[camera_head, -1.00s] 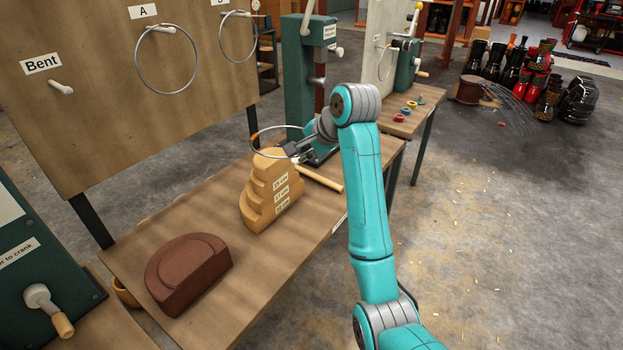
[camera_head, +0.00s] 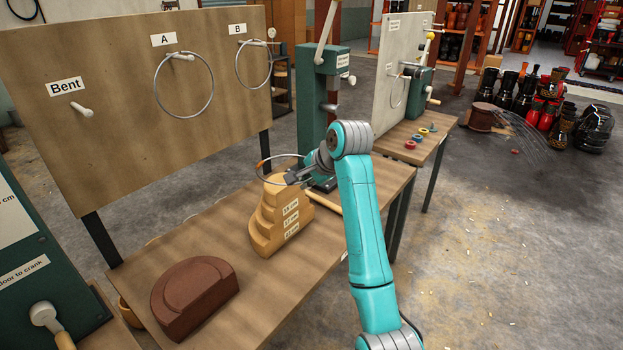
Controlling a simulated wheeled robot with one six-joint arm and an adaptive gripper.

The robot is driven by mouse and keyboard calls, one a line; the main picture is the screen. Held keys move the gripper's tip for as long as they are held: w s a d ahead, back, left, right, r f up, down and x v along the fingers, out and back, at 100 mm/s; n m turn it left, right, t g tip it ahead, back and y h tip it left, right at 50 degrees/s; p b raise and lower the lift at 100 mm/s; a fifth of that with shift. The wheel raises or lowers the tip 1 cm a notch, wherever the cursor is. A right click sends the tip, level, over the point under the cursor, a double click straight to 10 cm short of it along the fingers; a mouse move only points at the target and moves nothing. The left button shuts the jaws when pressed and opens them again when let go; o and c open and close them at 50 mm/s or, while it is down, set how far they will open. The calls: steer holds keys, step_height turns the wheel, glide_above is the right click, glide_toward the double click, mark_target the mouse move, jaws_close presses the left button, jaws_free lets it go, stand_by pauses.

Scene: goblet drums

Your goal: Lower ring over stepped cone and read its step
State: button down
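The stepped cone (camera_head: 268,228) is a pale wooden half-cone with several steps and centimetre labels on its flat face. It stands on the wooden table (camera_head: 215,232). A thin metal ring (camera_head: 275,156) with an orange-brown patch at its left is at the cone's top. My gripper (camera_head: 292,177) is at the ring's right front side and appears shut on its rim. The fingertips are small and dark, so their exact grip is hard to see. The ring looks roughly level around or just above the top; I cannot tell whether it touches the cone.
A dark red stepped half-round block (camera_head: 195,295) lies nearer on the table. Rings A (camera_head: 183,86) and B (camera_head: 254,64) hang on the board; the "Bent" peg (camera_head: 82,109) is empty. A green press (camera_head: 318,100) stands behind the cone.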

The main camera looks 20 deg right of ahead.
steer(key=shift+w+a+f, duration=0.15)
steer(key=shift+w+f, duration=0.1)
steer(key=shift+f, duration=0.5)
steer(key=shift+w+a+f, duration=0.2)
steer(key=shift+f, duration=0.5)
steer(key=shift+w+a+f, duration=0.15)
steer(key=shift+w+f, duration=0.1)
steer(key=shift+f, duration=0.5)
steer(key=shift+t, duration=0.4)
steer(key=shift+f, duration=0.35)
steer(key=shift+f, duration=1.2)
steer(key=shift+f, duration=0.2)
steer(key=shift+f, duration=1.3)
